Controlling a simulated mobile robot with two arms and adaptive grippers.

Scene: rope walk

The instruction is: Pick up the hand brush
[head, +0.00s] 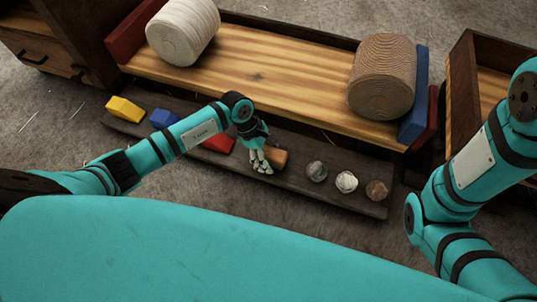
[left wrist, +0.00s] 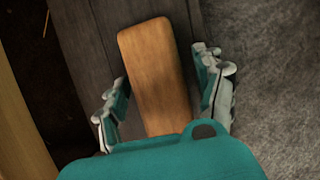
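The hand brush shows as an orange-brown wooden block with rounded corners (left wrist: 158,72). It lies on the dark low shelf, and in the head view it (head: 279,158) is partly hidden by my left gripper (head: 261,161). In the left wrist view the fingers of that gripper stand on either side of the block, close to its long edges. They look open, with narrow gaps. No bristles can be seen. My right arm is at the right of the head view, and its gripper is out of the picture.
On the same shelf (head: 330,195) are three round balls (head: 346,182) to the right, and yellow (head: 124,108), blue (head: 163,118) and red (head: 219,143) blocks to the left. Behind, a wooden bench (head: 270,75) bears a white spool (head: 183,31) and a brown rope coil (head: 383,78).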

